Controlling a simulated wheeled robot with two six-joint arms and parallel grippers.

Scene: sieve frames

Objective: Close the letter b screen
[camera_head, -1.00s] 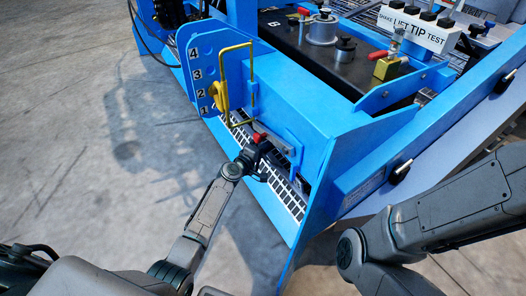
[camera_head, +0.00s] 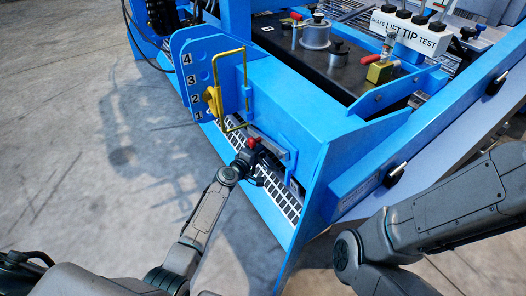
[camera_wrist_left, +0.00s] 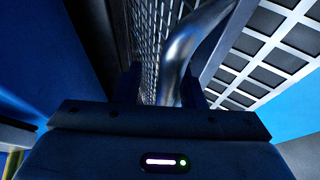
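The lowest screen (camera_head: 283,200), a slanted white grid panel, sits under the blue beam at the machine's front corner, below the plate numbered 1 to 4. I cannot read a letter b on it. My left gripper (camera_head: 249,158) is at this screen, beside a small red piece (camera_head: 251,143). In the left wrist view a curved grey metal handle (camera_wrist_left: 182,62) runs between its close-set fingers (camera_wrist_left: 160,92), which appear shut on it. The mesh (camera_wrist_left: 150,35) lies behind the handle and the white grid (camera_wrist_left: 268,45) to the right. My right gripper is out of view.
The blue frame's numbered plate (camera_head: 196,75) carries a yellow lever (camera_head: 212,100) and a yellow rod (camera_head: 245,75) close above my left gripper. A blue sloping panel (camera_head: 318,190) stands to its right. The concrete floor (camera_head: 60,140) at left is clear.

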